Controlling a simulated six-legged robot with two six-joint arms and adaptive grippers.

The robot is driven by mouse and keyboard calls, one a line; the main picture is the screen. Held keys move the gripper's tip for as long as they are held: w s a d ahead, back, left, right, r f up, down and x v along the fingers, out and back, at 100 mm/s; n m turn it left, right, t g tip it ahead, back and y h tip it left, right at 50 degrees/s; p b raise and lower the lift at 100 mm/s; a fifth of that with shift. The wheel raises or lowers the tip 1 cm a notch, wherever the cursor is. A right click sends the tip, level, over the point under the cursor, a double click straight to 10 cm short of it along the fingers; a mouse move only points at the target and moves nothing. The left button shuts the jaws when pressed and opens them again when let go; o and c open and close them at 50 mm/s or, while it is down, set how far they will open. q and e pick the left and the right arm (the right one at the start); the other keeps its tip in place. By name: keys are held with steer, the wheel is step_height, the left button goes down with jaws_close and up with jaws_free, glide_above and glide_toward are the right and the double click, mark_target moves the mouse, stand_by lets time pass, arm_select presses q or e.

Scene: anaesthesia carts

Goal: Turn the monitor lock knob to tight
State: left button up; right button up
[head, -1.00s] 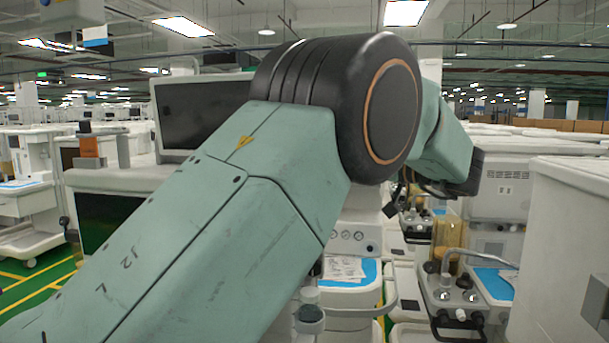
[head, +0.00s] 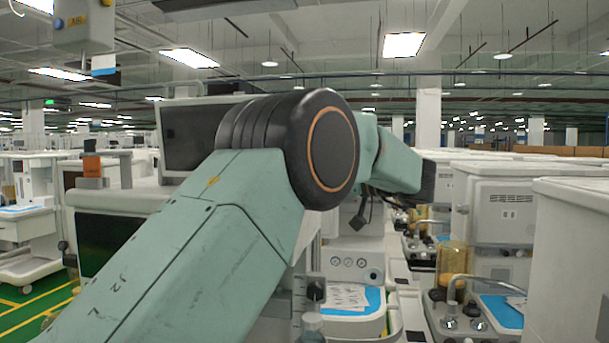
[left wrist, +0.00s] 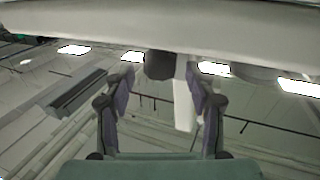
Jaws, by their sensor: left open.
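In the left wrist view a dark, rounded knob (left wrist: 159,65) sticks out below a pale panel edge (left wrist: 150,22); it looks like the lock knob, but its setting cannot be read. My left gripper (left wrist: 165,88) is open, its two purple-padded fingers either side of the knob's line, with a gap on both sides. I cannot tell how far the knob is in depth. A dark-screened monitor (head: 185,138) stands behind the arm. My right gripper is not in view.
A cart with a blue worktop and papers (head: 346,298) is below the arm. White cart housings (head: 500,212) and an amber canister (head: 453,262) stand at the right. An orange box (head: 91,166) is at the left. Green floor with yellow lines shows at lower left.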

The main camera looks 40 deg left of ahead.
arm_select(q)
steer(key=shift+s+r, duration=0.1)
steer(key=shift+w+a, duration=0.15)
steer(key=shift+w, duration=0.05)
steer(key=c, duration=0.4)
steer(key=shift+s, duration=0.15)
steer(key=c, duration=0.8)
steer(key=shift+o, duration=0.2)
